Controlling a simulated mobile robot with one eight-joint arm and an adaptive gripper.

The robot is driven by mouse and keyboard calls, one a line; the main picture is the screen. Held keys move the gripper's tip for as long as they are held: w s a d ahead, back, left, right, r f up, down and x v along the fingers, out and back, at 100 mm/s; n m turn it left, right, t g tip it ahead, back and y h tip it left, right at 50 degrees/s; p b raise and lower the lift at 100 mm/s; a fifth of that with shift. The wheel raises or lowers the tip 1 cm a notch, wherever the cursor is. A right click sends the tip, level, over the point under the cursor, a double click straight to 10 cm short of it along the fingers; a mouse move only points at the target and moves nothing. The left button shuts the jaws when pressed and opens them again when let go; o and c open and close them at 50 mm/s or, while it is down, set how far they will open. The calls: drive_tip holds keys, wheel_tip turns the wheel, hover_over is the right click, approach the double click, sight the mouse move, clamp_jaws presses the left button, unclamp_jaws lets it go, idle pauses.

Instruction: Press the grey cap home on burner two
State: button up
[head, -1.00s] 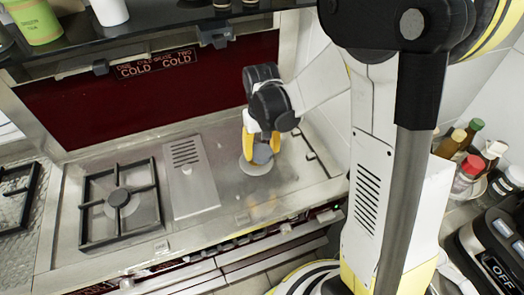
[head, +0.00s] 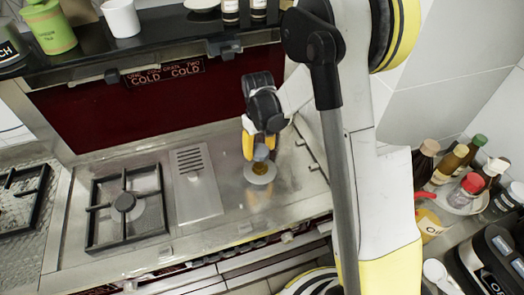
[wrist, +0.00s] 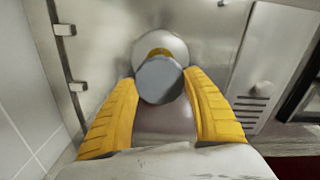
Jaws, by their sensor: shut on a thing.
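The grey cap (head: 261,152) is held between the yellow fingertips of my gripper (head: 260,147). In the wrist view the round cap (wrist: 160,80) sits between both fingers, with my gripper (wrist: 160,78) closed on its sides. The right-hand burner (head: 260,174) is a round metal plate with a brass-coloured centre, without a grate. The cap is apart from it, above and slightly behind in the head view. In the wrist view the cap partly hides the burner's brass ring (wrist: 160,52).
The left burner (head: 125,203) has a black grate. A vented panel (head: 196,186) lies between the burners. A display (head: 166,72) reads COLD twice. Bottles (head: 457,160) stand at the right. A shelf (head: 176,48) with cups and jars is above.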

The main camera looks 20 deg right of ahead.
sight(260, 166)
drive_tip(key=shift+f, duration=0.1)
idle(0.3)
wheel_tip(260, 166, down, 6)
drive_tip(key=b, duration=0.5)
drive_tip(key=shift+r, duration=0.2)
drive_tip(key=shift+f, duration=1.2)
idle(1.2)
drive_tip(key=o, duration=1)
drive_tip(key=shift+o, duration=0.2)
wheel_tip(260, 166, up, 12)
drive_tip(key=shift+r, duration=0.1)
